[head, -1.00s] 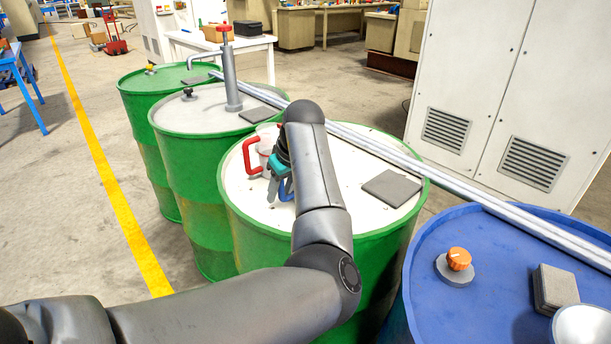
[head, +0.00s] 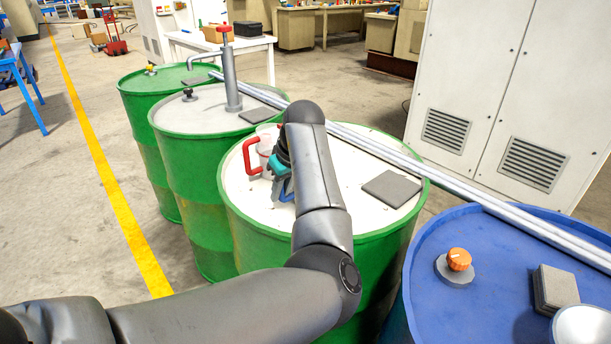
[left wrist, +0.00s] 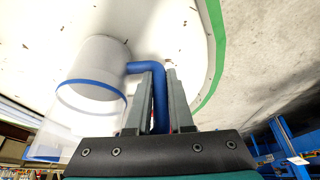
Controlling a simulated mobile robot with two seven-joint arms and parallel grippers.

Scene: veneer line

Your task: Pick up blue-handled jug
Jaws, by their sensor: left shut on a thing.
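The blue-handled jug is a clear, see-through vessel (left wrist: 96,68) with a blue rim band. It stands on the white top of the green drum (head: 235,178) in the middle. My left gripper (left wrist: 160,78) is shut on its blue handle (left wrist: 146,67), with one grey finger on each side. In the head view a bit of the blue handle (head: 287,190) shows below my left gripper (head: 281,176); my forearm hides most of this jug. A red-handled jug (head: 264,150) is close by on the same drum. My right gripper is not in view.
A long metal rail (head: 390,152) runs across the drum tops behind the jugs. A grey pad (head: 392,188) lies right of my arm. A blue drum (head: 430,262) stands at the right, two more green drums at the left. A white cabinet (head: 500,80) stands behind.

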